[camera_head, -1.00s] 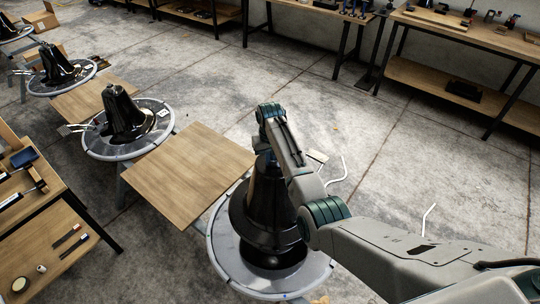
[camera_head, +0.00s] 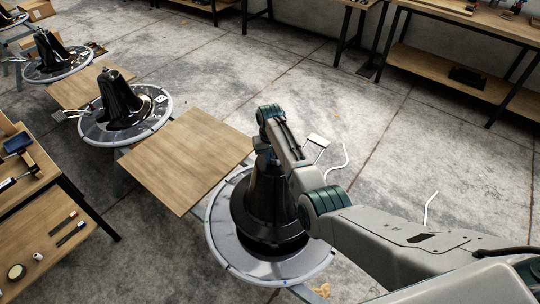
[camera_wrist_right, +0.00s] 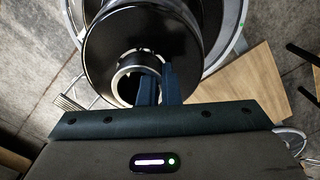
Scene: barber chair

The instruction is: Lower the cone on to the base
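The cone (camera_head: 268,192) is a glossy black bell shape, upright over the round platform at the lower middle of the head view. In the right wrist view its black shoulder (camera_wrist_right: 100,45) and the metal collar (camera_wrist_right: 122,68) round its top opening show close up. My right gripper (camera_wrist_right: 158,85) has its two blue fingers close together on the collar wall, shut on the cone. The base (camera_head: 262,248) shows as a dark rim just under the cone's lower edge; the cone hides most of it. I cannot tell whether they touch. My left gripper is not in view.
The grey round platform (camera_head: 222,245) has a light rim. A wooden board (camera_head: 185,160) adjoins it at upper left. Similar black cones stand on platforms (camera_head: 90,130) farther left. A tool table (camera_head: 45,235) is at lower left. White bent tubes (camera_head: 335,165) are on the right.

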